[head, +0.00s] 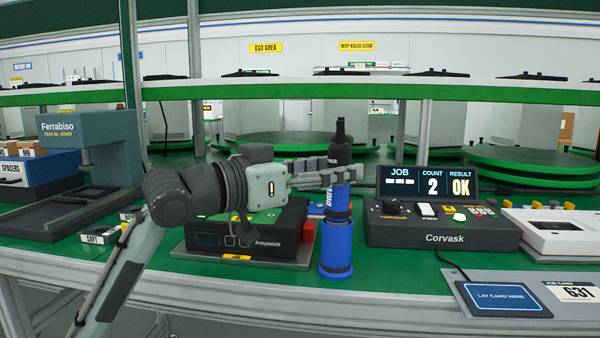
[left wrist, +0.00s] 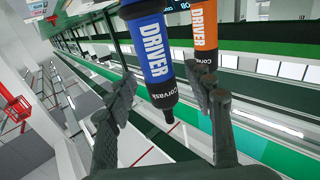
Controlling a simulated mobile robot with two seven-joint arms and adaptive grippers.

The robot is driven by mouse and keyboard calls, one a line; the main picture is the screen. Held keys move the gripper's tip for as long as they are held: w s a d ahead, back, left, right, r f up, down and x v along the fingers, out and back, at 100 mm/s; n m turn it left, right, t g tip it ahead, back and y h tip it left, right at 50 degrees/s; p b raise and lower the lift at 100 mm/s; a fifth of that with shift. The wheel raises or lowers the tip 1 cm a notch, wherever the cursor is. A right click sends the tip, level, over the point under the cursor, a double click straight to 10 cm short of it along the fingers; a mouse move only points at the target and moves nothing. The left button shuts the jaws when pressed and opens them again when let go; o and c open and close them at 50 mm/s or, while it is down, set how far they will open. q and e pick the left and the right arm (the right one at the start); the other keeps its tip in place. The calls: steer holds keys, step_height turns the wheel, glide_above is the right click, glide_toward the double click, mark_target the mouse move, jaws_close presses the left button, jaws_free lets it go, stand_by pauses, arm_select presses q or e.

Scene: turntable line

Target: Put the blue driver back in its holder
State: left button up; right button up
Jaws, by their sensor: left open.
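My left gripper (head: 345,174) is open and reaches in from the left at the driver's upper part. One finger crosses in front of it and hides part of its body. In the left wrist view the fingers (left wrist: 165,105) lie on either side of the driver. My right gripper is not in view.
An orange driver (left wrist: 204,28) shows beside the blue one in the left wrist view. A grey Ampwick unit (head: 250,243) stands left of the driver, and the Corvask controller (head: 444,238) stands right. A card pad (head: 497,296) lies at front right.

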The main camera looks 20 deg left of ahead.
arm_select(q)
steer(key=v, duration=1)
steer(key=shift+s+a, duration=0.1)
